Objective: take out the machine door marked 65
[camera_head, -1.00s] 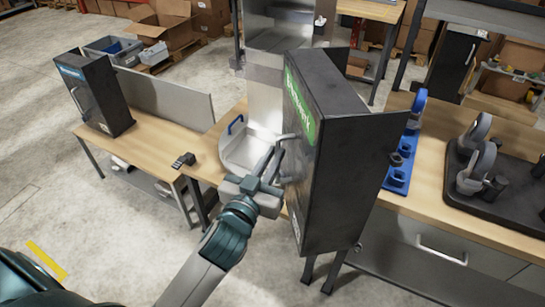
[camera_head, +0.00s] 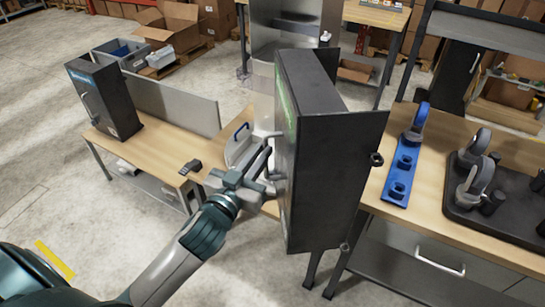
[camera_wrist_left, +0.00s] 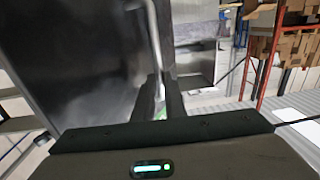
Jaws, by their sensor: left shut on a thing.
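A tall dark box-shaped machine door (camera_head: 325,165) with a green label strip (camera_head: 286,100) stands in the middle of the head view, seen mostly from its side. The number on it cannot be read from here. My left gripper (camera_head: 268,165) is at its left face, shut on the door's grey handle. In the left wrist view, the two dark fingers (camera_wrist_left: 163,98) close around the light handle bar (camera_wrist_left: 155,35), beside the dark door face (camera_wrist_left: 90,55). The door's lower edge overlaps the bench front; whether it touches anything there cannot be told. My right gripper is out of view.
Another dark machine box (camera_head: 105,98) stands on the left bench (camera_head: 165,140). A round metal tray with a blue handle (camera_head: 240,140) lies behind my gripper.

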